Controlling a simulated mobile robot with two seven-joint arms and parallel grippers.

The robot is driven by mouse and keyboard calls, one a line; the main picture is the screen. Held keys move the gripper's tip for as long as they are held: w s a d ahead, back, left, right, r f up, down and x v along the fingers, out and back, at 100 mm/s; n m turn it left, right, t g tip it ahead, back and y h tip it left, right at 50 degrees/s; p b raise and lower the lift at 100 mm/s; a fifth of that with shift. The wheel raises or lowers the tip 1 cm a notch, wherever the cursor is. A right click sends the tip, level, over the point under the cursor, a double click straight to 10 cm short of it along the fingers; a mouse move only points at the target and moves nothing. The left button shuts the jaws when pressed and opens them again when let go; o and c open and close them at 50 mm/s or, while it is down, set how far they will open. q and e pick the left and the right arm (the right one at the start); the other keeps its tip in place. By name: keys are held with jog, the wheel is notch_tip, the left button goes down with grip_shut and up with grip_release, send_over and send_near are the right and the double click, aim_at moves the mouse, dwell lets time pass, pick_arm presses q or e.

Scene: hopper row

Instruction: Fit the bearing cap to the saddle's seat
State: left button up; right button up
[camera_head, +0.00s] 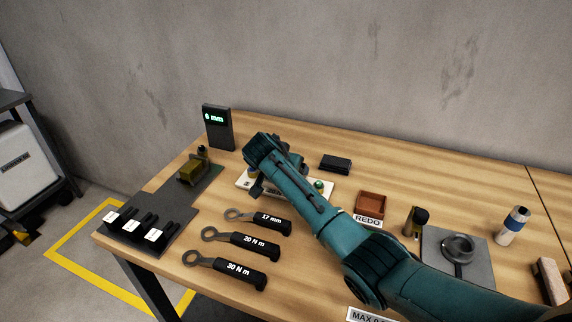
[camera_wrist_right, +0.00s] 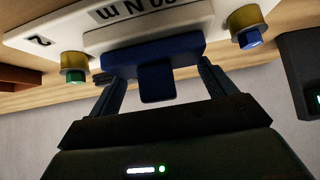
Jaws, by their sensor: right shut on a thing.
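My right gripper (camera_wrist_right: 160,78) is shut on a dark blue block with a tab, which I take to be the bearing cap (camera_wrist_right: 157,80). The block is against or very near a white labelled block ending in "0 N m" (camera_wrist_right: 150,22); I cannot tell whether they touch. Behind is a white plate (camera_wrist_right: 35,42), probably the saddle's base, with a green-tipped brass bolt (camera_wrist_right: 75,68) and a blue-tipped one (camera_wrist_right: 247,25) on either side. In the head view my right arm covers most of this plate (camera_head: 243,181) and hides the seat. My left gripper is not in view.
Three labelled wrenches (camera_head: 238,240) lie in front. A dark rack (camera_head: 140,228) and an olive block on a mat (camera_head: 193,173) are left. A display (camera_head: 218,127) and black box (camera_head: 335,162) stand behind. A REDO tray (camera_head: 371,203), grey pad (camera_head: 478,250) and bottle (camera_head: 512,226) are right.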

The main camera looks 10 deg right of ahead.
jog(key=o, duration=1)
jog(key=v, duration=1.3)
jog(key=shift+r, duration=0.1)
jog(key=shift+s+a, duration=0.1)
